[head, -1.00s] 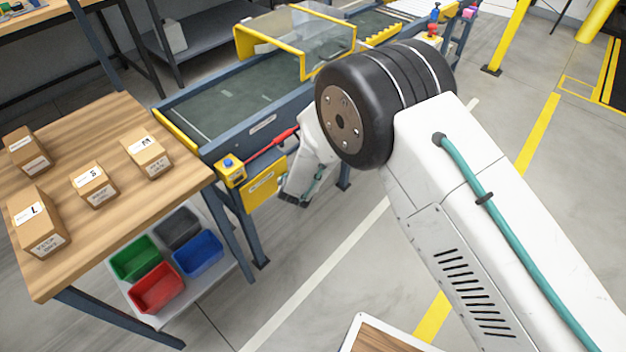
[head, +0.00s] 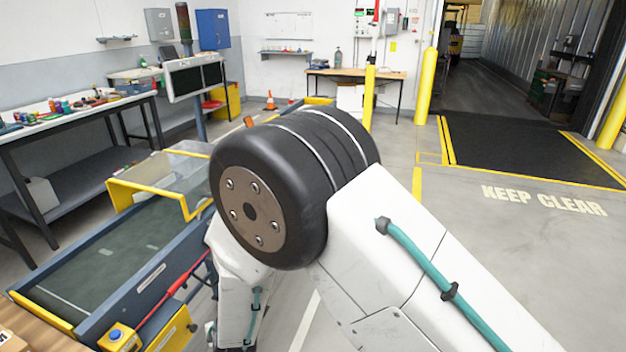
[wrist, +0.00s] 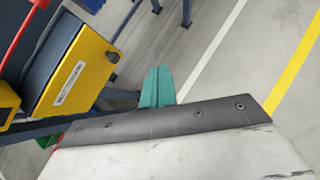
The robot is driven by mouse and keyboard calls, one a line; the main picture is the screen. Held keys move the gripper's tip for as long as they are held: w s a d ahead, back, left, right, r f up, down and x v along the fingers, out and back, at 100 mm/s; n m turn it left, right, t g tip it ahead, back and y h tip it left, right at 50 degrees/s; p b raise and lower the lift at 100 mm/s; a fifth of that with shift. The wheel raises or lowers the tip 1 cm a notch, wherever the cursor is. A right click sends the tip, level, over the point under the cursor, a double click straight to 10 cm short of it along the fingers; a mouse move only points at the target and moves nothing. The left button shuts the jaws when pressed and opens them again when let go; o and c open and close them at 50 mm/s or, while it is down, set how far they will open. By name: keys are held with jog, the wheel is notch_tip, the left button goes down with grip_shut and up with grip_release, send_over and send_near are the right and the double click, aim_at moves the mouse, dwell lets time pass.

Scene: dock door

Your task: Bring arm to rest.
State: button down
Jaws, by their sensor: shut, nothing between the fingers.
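My gripper (wrist: 157,72) shows in the wrist view as teal fingers closed together with nothing between them, pointing over bare grey floor. A yellow box (wrist: 78,72) on the conveyor's side is left of the fingers, and a dark blue frame rail runs behind them. In the head view my arm is folded, with its large black joint in the middle and the white forearm hanging down beside the conveyor (head: 95,262). The fingers themselves cannot be made out in the head view.
The conveyor's yellow-framed clear guard (head: 165,178) stands close left of my arm. A blue-topped button box (head: 118,337) and red cord (head: 170,292) are on its near side. Yellow posts (head: 427,88) flank the dock opening. The floor to the right is open.

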jog(key=w+d+r+m+h, duration=0.1)
jog(key=d+r+m+h, duration=0.3)
jog(key=d+r+m, duration=0.45)
jog(key=w+d+r+m+h, duration=0.1)
jog(key=d+r+m+h, duration=0.35)
jog(key=d, duration=0.75)
jog(key=w+d+r+m+h, duration=0.2)
jog(key=d+r+m+h, duration=0.1)
jog(key=d+r+m, duration=0.6)
jog(key=s+d+r+m+g+y, duration=0.3)
jog(key=s+d+r+m, duration=0.5)
jog(key=s, duration=0.5)
jog(key=s+d+r+m+g+y, duration=0.3)
jog(key=s+d+r+m, duration=0.5)
jog(key=s+d+m, duration=0.3)
jog(key=s+d+y, duration=0.1)
jog(key=s+d, duration=0.1)
jog(key=d, duration=0.1)
jog(key=shift+d+r+m, duration=0.15)
jog(key=shift+d+m, duration=0.25)
